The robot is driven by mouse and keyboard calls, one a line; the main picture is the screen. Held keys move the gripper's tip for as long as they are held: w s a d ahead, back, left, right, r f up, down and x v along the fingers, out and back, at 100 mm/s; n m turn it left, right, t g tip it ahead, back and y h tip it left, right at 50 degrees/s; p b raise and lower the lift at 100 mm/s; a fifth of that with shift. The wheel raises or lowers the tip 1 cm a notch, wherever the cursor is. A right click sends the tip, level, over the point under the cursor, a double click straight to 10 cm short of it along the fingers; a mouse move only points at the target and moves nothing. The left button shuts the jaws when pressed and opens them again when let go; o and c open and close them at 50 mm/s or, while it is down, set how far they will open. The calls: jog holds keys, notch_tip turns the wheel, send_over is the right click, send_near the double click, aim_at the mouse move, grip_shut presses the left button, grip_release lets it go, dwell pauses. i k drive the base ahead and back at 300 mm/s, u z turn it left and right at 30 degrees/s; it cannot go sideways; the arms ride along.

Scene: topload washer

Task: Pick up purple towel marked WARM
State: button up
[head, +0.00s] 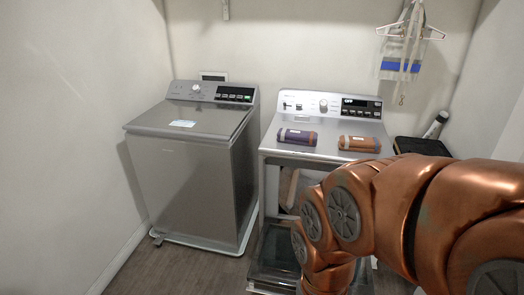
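A rolled purple towel (297,137) with a pale label lies on top of the right-hand machine, left of centre. The writing on its label is too small to read. A rolled orange-brown towel (359,144) with a similar label lies to its right, apart from it. My copper-coloured arm comes in from the right and bends downward in front of the machine. My gripper is not visible. Both towels are clear of the arm.
The right-hand machine (283,118) has its front door (272,262) open low down. A closed grey top-load washer (190,132) stands to the left, with a gap between them. A black bin (423,146) and a bottle (436,124) are at the right. Hangers (411,32) hang on the back wall.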

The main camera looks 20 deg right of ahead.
aim_at(284, 135)
jog(key=z, duration=0.95)
jog(key=i, duration=1.1)
jog(key=u, duration=0.4)
jog(key=i, duration=0.8)
jog(key=u, duration=0.85)
